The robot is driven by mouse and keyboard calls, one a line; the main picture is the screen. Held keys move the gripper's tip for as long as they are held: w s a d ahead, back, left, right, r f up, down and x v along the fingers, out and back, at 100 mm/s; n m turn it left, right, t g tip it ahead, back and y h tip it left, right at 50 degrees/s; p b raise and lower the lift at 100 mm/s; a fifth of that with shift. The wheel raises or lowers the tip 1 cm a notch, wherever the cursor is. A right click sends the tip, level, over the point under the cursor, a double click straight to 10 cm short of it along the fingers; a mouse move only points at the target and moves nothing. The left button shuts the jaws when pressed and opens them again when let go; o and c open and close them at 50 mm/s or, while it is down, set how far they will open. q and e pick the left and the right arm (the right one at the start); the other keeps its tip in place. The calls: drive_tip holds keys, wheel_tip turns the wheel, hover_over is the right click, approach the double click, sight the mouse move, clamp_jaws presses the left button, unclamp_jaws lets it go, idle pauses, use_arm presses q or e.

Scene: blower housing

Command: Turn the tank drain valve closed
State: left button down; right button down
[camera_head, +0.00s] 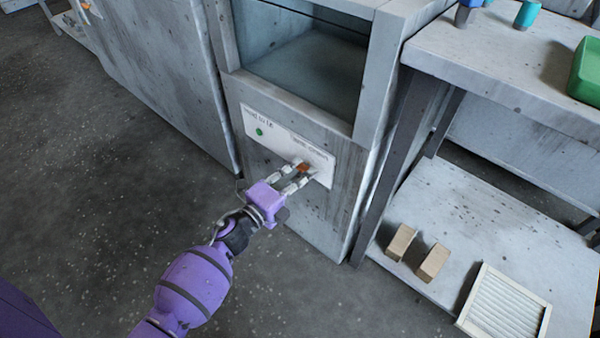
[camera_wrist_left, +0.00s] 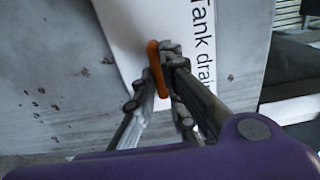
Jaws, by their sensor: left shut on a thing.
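The tank drain valve's orange handle (camera_head: 302,168) sits on a white panel (camera_head: 262,117) on the front of the grey housing, under the "Tank drain" lettering. In the left wrist view the orange handle (camera_wrist_left: 158,68) is a slim bar between the fingers, and part of it is covered by them. My left gripper (camera_head: 300,178) reaches the panel from below left and is shut on the handle. In the left wrist view its fingers (camera_wrist_left: 158,78) lie on both sides of the bar. My right gripper is not in view.
The housing (camera_head: 230,60) has an open, recessed window above the panel. A green dot (camera_head: 259,132) marks the panel's left part. At right stands a bench (camera_head: 490,75) with a green bin (camera_head: 587,72); its lower shelf (camera_head: 460,200) holds two tan blocks (camera_head: 433,262) and a filter (camera_head: 503,305).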

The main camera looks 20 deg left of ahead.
use_arm(q)
drive_tip(key=shift+f, duration=0.1)
drive_tip(key=c, duration=1.8)
unclamp_jaws()
drive_tip(key=v, duration=1.2)
